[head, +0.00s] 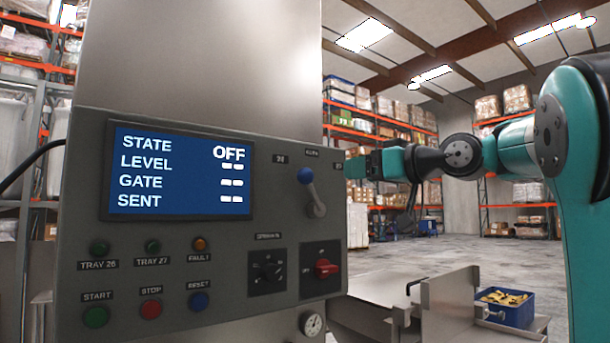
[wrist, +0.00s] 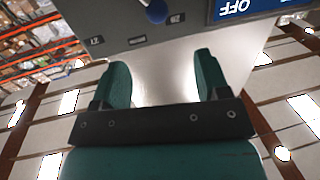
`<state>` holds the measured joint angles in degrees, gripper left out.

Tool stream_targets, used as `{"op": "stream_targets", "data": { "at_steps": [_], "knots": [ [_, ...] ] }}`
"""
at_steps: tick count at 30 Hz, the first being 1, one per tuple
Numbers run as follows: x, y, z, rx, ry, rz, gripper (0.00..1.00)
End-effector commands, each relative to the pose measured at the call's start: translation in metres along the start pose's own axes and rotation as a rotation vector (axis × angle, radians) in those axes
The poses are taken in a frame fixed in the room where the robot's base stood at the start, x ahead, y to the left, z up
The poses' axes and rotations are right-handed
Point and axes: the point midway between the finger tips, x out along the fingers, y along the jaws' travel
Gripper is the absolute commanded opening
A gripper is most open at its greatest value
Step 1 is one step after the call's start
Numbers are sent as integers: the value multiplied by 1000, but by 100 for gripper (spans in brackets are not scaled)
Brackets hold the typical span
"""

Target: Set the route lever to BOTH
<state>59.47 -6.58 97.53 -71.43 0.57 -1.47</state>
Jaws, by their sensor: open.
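The route lever (head: 317,206) is on the right part of the grey control panel, a grey handle with a blue knob (head: 305,175). It points up and leans slightly left from its pivot, below small labels; the left one reads 26, the top and right ones are hard to read. I cannot tell surely which label it is set to. In the wrist view the blue knob (wrist: 156,11) shows at the top edge, beyond the fingers. My gripper (wrist: 160,72) has its green fingers apart with nothing between them. In the head view my gripper (head: 358,167) is right of the panel, apart from the lever.
The panel's screen (head: 180,172) reads STATE OFF. Below it are lamps, push buttons, a black selector (head: 267,272) and a red rotary switch (head: 326,269). A metal tray (head: 400,300) and a blue bin (head: 507,306) stand at lower right. Open floor lies behind.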

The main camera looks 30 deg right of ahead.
Motion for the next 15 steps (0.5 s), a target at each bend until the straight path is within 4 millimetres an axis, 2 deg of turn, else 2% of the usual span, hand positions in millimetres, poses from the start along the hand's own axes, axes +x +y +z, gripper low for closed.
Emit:
{"op": "stream_targets", "data": {
  "at_steps": [2, 5, 8, 15],
  "knots": [
    [-3, 5, -6, -10, 15, 9, 69],
    [5, 6, -8, -11, 19, 7, 69],
    [21, 5, -9, -10, 17, 5, 69],
    [76, 5, -11, -8, 15, 4, 69]
  ]
}}
